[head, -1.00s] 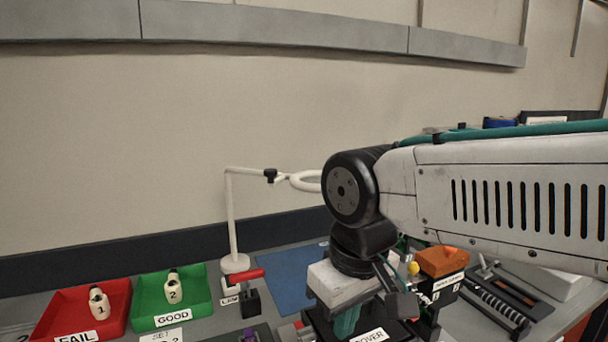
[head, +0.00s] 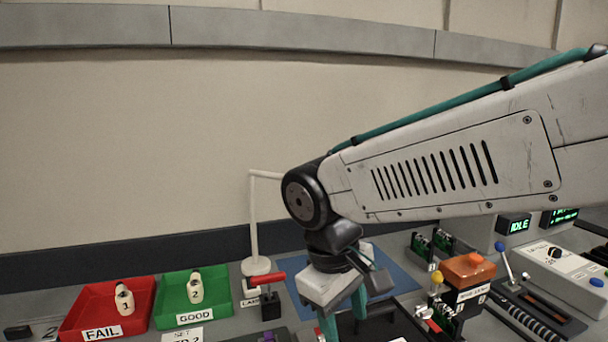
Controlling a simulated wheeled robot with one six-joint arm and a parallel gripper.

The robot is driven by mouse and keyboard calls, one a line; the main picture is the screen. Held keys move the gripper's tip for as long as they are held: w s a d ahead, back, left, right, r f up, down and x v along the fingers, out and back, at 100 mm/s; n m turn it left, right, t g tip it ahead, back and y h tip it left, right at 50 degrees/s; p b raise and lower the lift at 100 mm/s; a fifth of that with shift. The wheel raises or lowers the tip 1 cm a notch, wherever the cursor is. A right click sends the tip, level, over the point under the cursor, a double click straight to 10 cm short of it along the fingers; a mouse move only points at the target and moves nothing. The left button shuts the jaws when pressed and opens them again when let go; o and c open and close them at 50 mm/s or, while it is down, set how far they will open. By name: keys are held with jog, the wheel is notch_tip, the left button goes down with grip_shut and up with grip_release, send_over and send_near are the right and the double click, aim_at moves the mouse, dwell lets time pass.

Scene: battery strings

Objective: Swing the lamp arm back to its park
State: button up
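My gripper (head: 344,318) points down, in front of and to the right of the lamp base. Its two teal fingers are apart with nothing seen between them. The fingertips are partly cut off or unclear at the bottom edge. No park mark for the lamp arm can be made out.
A red-handled lever (head: 268,279) stands just in front of the lamp base. The green GOOD bin (head: 212,306) and red FAIL bin (head: 80,318) are at left. An orange-topped box (head: 468,268) and control panels are at right. A blue mat (head: 405,279) lies behind my gripper.

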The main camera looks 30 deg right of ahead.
jog(key=w+d+r+n+h, duration=0.1)
jog(key=w+d+n+h, duration=0.1)
jog(key=w+n+h, duration=0.45)
jog(key=n+t+h, duration=0.4)
jog(key=n+h, duration=0.5)
jog(key=n, duration=0.2)
send_near(289, 175)
jog(key=d, duration=0.5)
jog(key=shift+w+d+f, duration=0.1)
jog(key=shift+w+d, duration=0.35)
jog(key=shift+d, duration=0.1)
jog(key=w+d, duration=0.1)
jog(key=d, duration=0.5)
jog(key=shift+d, duration=0.4)
jog(key=shift+w, duration=0.15)
grip_shut()
